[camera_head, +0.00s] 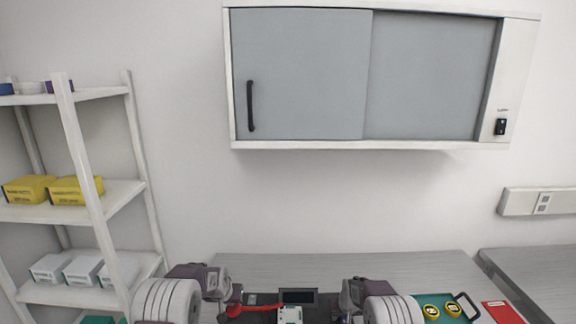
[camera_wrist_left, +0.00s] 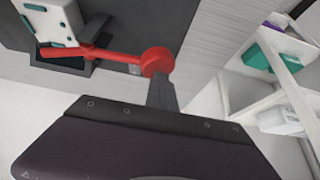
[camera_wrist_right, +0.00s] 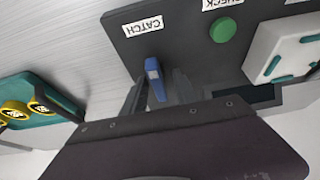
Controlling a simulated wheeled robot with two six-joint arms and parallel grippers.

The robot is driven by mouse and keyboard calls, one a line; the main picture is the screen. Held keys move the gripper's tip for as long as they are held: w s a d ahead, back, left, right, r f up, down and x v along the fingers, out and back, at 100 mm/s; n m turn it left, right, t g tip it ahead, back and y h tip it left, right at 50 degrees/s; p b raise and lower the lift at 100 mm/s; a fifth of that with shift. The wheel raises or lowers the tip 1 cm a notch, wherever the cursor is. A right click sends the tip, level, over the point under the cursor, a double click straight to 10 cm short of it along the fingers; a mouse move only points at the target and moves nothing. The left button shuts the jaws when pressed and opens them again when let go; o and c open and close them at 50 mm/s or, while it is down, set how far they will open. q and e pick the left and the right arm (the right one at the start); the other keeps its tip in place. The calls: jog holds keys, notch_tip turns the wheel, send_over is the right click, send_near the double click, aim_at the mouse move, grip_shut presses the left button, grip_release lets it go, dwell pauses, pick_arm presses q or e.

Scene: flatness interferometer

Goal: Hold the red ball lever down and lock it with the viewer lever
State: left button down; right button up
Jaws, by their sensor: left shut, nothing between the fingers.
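The red ball lever (camera_head: 234,310) is at the bottom of the head view, its red arm running right to the instrument. In the left wrist view its red ball (camera_wrist_left: 158,62) is at the tip of my left gripper (camera_wrist_left: 162,88), which is shut and empty; whether they touch I cannot tell. In the right wrist view a blue lever (camera_wrist_right: 154,80) stands on the dark panel (camera_wrist_right: 180,45) beside a CATCH label. My right gripper (camera_wrist_right: 160,92) is open, its fingers on either side of this lever. I cannot tell whether they touch it.
A white block with teal marks (camera_wrist_right: 285,48) and a green button (camera_wrist_right: 222,30) labelled CHECK are on the panel. A teal tray (camera_head: 440,306) with yellow round pieces and a red card (camera_head: 503,311) lie right. A white shelf (camera_head: 125,205) stands left; a cabinet (camera_head: 300,75) hangs above.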

pick_arm(q)
jog(key=shift+f, duration=1.15)
jog(key=shift+d, duration=0.1)
pick_arm(e)
jog(key=c, duration=0.7)
pick_arm(q)
jog(key=shift+r, duration=0.1)
pick_arm(e)
jog(key=n+y, duration=0.1)
jog(key=n, duration=0.3)
jog(key=shift+y, duration=0.4)
jog(key=shift+c, duration=0.2)
jog(key=shift+n, duration=0.4)
jog(key=n, duration=0.2)
jog(key=n+g+y, duration=0.1)
jog(key=n, duration=0.1)
jog(key=shift+n+g+y, duration=0.3)
jog(key=shift+n, duration=0.1)
jog(key=o, duration=0.7)
jog(key=shift+o, duration=0.2)
jog(key=shift+d+r, duration=0.1)
jog(key=shift+r, duration=2.6)
